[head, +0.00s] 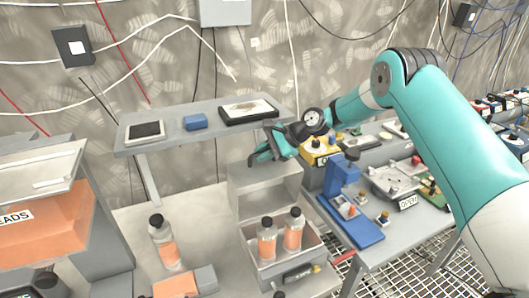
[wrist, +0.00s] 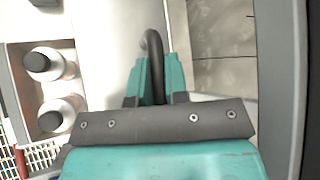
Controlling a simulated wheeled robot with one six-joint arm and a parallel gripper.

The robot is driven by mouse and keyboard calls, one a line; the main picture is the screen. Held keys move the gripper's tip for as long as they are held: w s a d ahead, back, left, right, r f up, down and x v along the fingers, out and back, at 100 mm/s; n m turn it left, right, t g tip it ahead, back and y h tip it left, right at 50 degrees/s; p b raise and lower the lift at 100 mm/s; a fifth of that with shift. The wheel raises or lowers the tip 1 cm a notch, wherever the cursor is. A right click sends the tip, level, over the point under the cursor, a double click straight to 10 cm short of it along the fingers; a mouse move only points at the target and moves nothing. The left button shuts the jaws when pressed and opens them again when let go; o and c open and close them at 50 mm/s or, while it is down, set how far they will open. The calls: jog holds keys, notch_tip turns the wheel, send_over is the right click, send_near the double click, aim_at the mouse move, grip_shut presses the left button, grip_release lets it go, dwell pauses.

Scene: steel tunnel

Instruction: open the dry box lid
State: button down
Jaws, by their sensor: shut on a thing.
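The dry box (head: 262,268) is a grey open-topped box on the bench, with two orange-labelled bottles (head: 267,240) (head: 293,230) standing inside. Its grey lid (head: 262,197) stands raised at the back of the box, so the inside shows. My gripper (head: 256,157) is at the lid's upper edge. In the wrist view, my gripper (wrist: 154,85) is shut on a dark curved handle (wrist: 152,45) in front of a pale panel. The box with the bottles (wrist: 42,64) shows at the left there. The handle is hard to make out in the head view.
A grey shelf (head: 165,128) with a tablet, blue block and tray is just above and left of my gripper. An orange box marked "EADS" (head: 38,235) and a loose bottle (head: 163,245) stand left. A blue press (head: 345,200) and a yellow device (head: 318,152) are right.

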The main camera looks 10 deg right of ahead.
jog(key=shift+w+f, duration=0.15)
jog(key=shift+w, duration=0.4)
jog(key=c, duration=1.1)
grip_release()
jog(key=b+v, duration=0.4)
jog(key=v, duration=1.3)
jog(key=shift+s+d+r, duration=0.1)
jog(key=shift+s+r, duration=0.05)
jog(key=shift+r, duration=0.05)
